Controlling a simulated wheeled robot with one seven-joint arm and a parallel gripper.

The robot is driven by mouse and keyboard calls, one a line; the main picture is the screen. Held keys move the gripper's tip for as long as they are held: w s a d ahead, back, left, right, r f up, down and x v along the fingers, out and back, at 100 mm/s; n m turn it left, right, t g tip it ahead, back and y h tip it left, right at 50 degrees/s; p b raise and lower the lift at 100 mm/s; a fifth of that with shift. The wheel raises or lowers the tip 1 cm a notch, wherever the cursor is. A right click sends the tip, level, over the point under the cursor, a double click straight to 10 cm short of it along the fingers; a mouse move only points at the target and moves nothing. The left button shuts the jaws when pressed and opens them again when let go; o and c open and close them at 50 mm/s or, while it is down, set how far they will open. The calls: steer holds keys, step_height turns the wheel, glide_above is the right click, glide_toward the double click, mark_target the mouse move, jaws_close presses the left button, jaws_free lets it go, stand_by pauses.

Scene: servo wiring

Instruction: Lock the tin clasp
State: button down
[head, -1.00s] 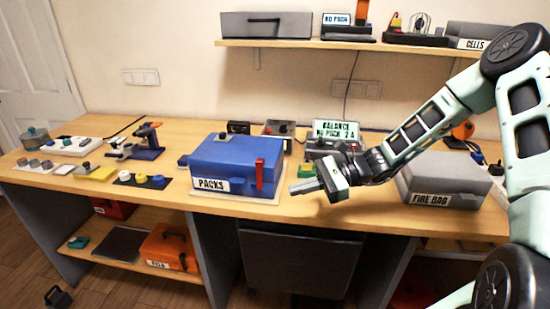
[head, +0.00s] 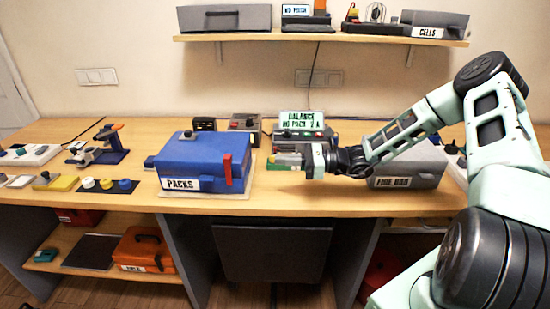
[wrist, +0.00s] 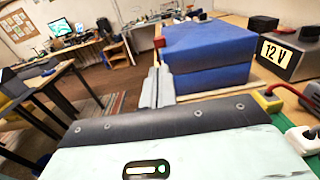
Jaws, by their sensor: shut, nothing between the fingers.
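The tin is the blue box labelled PACKS (head: 203,160) on the bench, with its lid down. Its red clasp (head: 227,172) stands upright on the front face near the right corner; I cannot tell whether it is latched. My gripper (head: 274,161) is to the right of the tin, apart from it, pointing left and shut on nothing. In the wrist view the shut fingers (wrist: 158,84) point toward the near side of the blue tin (wrist: 208,55). The red clasp (wrist: 159,42) shows just beyond the fingertips there.
A grey FIRE BAG case (head: 408,165) stands right of the tin, behind my arm. A BALANCE display (head: 301,121) and a 12 V supply (wrist: 293,50) are behind. A mat with knobs (head: 105,186) lies to the left. A shelf (head: 320,38) hangs above.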

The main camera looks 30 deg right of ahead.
mark_target(231, 158)
steer(key=p+x, duration=0.3)
steer(key=x, duration=0.8)
steer(key=shift+s+r, duration=0.1)
steer(key=shift+r, duration=0.05)
steer(key=shift+w+a+p, duration=0.3)
steer(key=shift+a+p, duration=0.1)
steer(key=shift+a, duration=0.05)
steer(key=shift+x, duration=1.45)
steer(key=shift+d, duration=0.1)
steer(key=shift+s+d, duration=0.15)
steer(key=shift+d, duration=0.1)
steer(key=b+v, duration=0.3)
steer(key=v, duration=1)
steer(key=shift+d, duration=0.2)
